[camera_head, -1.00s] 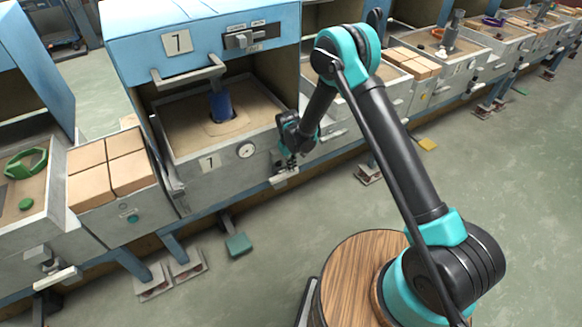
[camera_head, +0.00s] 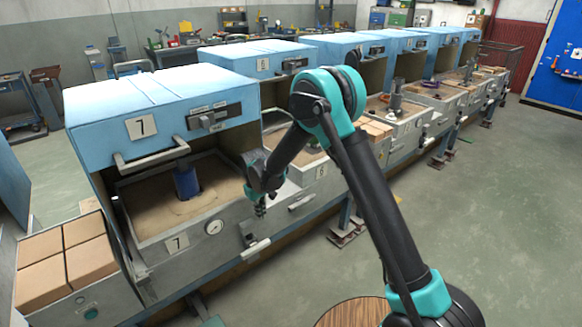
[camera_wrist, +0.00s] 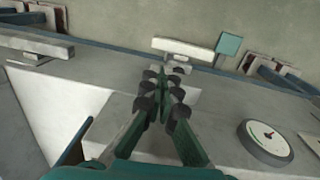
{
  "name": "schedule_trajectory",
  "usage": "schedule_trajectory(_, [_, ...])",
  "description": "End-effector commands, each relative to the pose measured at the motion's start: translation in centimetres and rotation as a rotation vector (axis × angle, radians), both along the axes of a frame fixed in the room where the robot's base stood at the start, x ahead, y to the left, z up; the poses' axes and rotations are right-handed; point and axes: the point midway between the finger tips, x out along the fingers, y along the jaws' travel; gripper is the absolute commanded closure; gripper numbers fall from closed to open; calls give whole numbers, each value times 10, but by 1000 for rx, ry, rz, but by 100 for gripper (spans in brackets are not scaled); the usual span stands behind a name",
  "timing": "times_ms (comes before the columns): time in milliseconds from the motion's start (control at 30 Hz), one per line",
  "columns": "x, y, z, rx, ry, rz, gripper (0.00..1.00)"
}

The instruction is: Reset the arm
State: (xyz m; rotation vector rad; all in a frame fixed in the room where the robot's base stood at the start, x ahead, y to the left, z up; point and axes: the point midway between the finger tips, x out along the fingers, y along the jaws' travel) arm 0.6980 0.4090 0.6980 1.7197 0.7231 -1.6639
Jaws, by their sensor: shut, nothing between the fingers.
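My arm reaches out over the front of station 7, bent at the elbow. My gripper (camera_head: 260,208) hangs in front of the right end of that station's front panel, above a grey handle on the panel. In the wrist view my gripper (camera_wrist: 162,95) points down with its fingers close together and nothing between them. I cannot tell from these frames whether it touches the panel.
Station 7 has a raised blue hood (camera_head: 160,105), a sand bed (camera_head: 150,210) with a blue cylinder (camera_head: 186,182), and a round gauge (camera_head: 214,227), also in the wrist view (camera_wrist: 266,142). More stations run right. Open floor (camera_head: 480,200) lies at right.

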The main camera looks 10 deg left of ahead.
Motion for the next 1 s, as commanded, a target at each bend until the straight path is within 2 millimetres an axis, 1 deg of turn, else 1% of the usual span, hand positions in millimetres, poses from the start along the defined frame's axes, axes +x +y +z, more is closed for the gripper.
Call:
schedule_trajectory(67, [1, -6, 4, 2, -2, -9, 100])
schedule_trajectory(167, [6, -26, 17, 12, -9, -38, 100])
schedule_trajectory(267, [10, -60, 40, 29, -22, -90, 100])
schedule_trajectory(300, [11, -77, 50, 37, -29, -114, 100])
schedule_trajectory(367, [12, -102, 64, 51, -40, -151, 100])
schedule_trajectory(400, [11, -119, 73, 59, -47, -176, 100])
schedule_trajectory(467, [8, -144, 86, 71, -59, -213, 100])
schedule_trajectory(500, [6, -161, 94, 79, -67, -239, 100])
schedule_trajectory(667, [-12, -225, 121, 108, -101, -339, 100])
schedule_trajectory(700, [-18, -241, 126, 115, -110, -363, 100])
schedule_trajectory(767, [-28, -263, 133, 125, -123, -401, 100])
schedule_trajectory(800, [-35, -278, 138, 132, -132, -425, 100])
schedule_trajectory(867, [-47, -298, 143, 141, -146, -462, 100])
schedule_trajectory(900, [-55, -312, 146, 148, -155, -487, 100])
schedule_trajectory(1000, [-79, -344, 151, 163, -180, -550, 100])
